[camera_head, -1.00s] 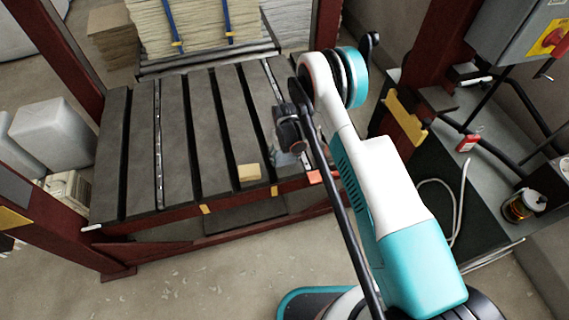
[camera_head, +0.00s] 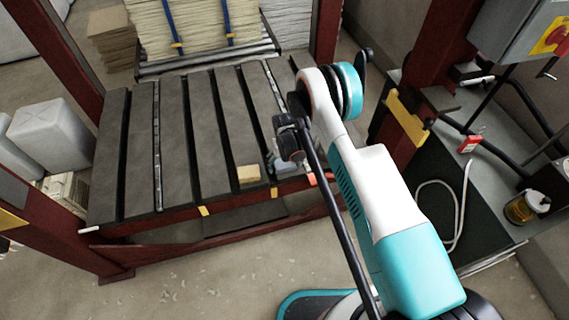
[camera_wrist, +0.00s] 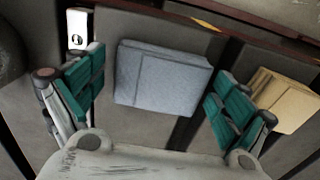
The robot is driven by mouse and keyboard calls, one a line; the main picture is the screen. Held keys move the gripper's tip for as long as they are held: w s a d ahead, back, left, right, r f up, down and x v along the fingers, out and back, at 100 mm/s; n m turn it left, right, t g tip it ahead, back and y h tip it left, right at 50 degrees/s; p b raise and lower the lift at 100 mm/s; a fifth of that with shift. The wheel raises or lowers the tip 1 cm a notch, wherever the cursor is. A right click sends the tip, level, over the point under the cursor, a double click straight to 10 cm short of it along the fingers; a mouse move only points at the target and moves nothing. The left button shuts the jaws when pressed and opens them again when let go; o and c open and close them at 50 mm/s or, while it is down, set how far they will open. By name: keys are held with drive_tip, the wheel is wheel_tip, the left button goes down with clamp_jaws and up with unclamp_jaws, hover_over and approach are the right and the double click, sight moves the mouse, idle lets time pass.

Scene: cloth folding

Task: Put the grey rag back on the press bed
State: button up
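The grey rag (camera_wrist: 162,78), a folded blue-grey square, lies flat on the dark grey press bed (camera_wrist: 50,125) in the wrist view. My gripper (camera_wrist: 155,80) is open above it, with one teal finger on each side and a visible gap between each finger and the rag. In the head view my gripper is small and mostly hidden by my arm near the front right of the press bed (camera_head: 175,130). The rag cannot be told clearly there.
A tan block (camera_head: 249,174) lies on the bed close to my gripper; it also shows beside the right finger in the wrist view (camera_wrist: 283,97). A small white item (camera_wrist: 78,28) is near the left finger. Red posts stand around the bed. Strapped stacks (camera_head: 195,25) are behind it.

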drive_tip(key=d+r+t+p, duration=0.1)
drive_tip(key=d+r+p, duration=0.1)
drive_tip(key=r, duration=1.4)
drive_tip(key=d+r+t+p, duration=0.1)
drive_tip(key=d+r+p, duration=0.15)
drive_tip(key=r, duration=1.45)
drive_tip(key=s+d+r+m+t, duration=0.1)
drive_tip(key=s+d+r, duration=0.2)
drive_tip(key=r, duration=0.4)
drive_tip(key=s+d+r, duration=0.2)
drive_tip(key=r, duration=0.6)
drive_tip(key=s+d+r+m+t, duration=0.1)
drive_tip(key=s+d+r, duration=0.2)
drive_tip(key=s+r, duration=0.25)
drive_tip(key=s+d+r+t, duration=0.1)
drive_tip(key=s+d+r, duration=0.25)
drive_tip(key=s, duration=0.35)
drive_tip(key=s+d+r+m+t, duration=0.1)
drive_tip(key=s+d+t, duration=0.1)
drive_tip(key=s, duration=1.1)
drive_tip(key=shift+s+d+r, duration=0.2)
drive_tip(key=shift+s+d, duration=0.05)
drive_tip(key=shift+d, duration=0.45)
